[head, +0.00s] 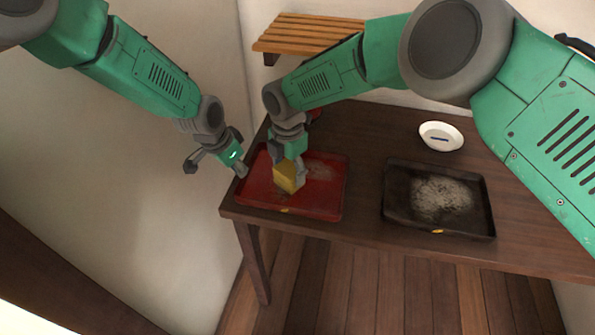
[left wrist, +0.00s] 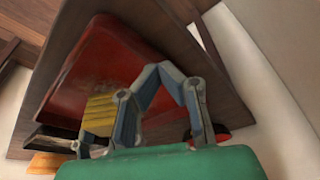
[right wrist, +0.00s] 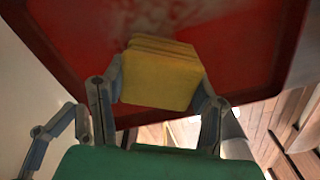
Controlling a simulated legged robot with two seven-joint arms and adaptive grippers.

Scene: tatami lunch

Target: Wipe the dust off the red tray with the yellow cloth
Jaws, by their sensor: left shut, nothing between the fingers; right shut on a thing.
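The red tray (head: 325,205) lies on the left end of the dark wooden table, with a greyish dust patch (head: 321,171) on its surface. The yellow cloth (head: 287,178) is a folded block over the tray's middle. My right gripper (head: 289,172) is shut on the cloth; the right wrist view shows the cloth (right wrist: 160,78) between its fingers and pale dust (right wrist: 165,14) beyond it. Whether the cloth touches the tray is hard to tell. My left gripper (head: 216,166) is shut and empty beside the tray's left edge. The tray also fills much of the left wrist view (left wrist: 95,70).
A black tray (head: 390,205) with a pale speckled patch (head: 441,196) lies right of the red tray. A white bowl (head: 441,135) with a dark blue mark stands behind it. A slatted wooden rack (head: 310,32) is at the back wall. A wall stands close on the left.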

